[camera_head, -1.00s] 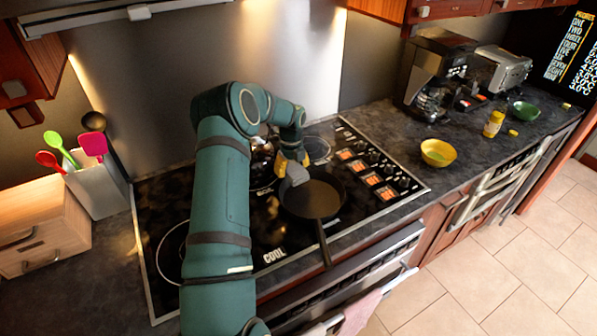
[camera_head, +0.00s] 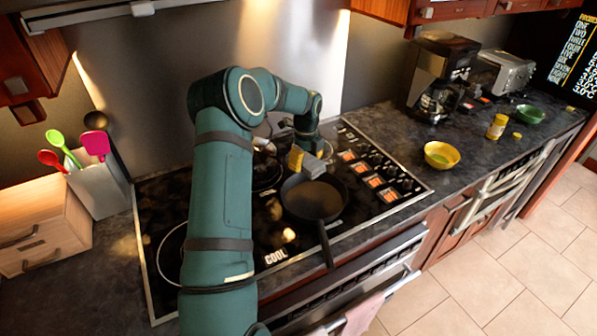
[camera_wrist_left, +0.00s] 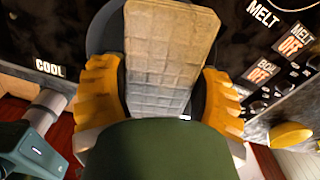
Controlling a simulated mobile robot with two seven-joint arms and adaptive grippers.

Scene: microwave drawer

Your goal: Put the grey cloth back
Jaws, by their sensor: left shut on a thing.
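My left gripper (camera_head: 304,160) is over the cooktop, above the back edge of the black frying pan (camera_head: 314,203). Its yellow fingers are shut on the grey cloth (camera_head: 313,167). In the left wrist view the cloth (camera_wrist_left: 162,65) is a stiff-looking, quilted pale piece between the two yellow fingers (camera_wrist_left: 165,95), with the dark round pan partly hidden behind it. The pan sits on the cooktop (camera_head: 205,215) with its handle toward the front edge. My right gripper is not in view.
A pink towel (camera_head: 363,314) hangs on the oven's front rail. A yellow bowl (camera_head: 441,155), a yellow jar (camera_head: 496,127) and a coffee maker (camera_head: 440,75) stand on the right counter. A utensil holder (camera_head: 100,185) and wooden drawer box (camera_head: 40,225) stand at left.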

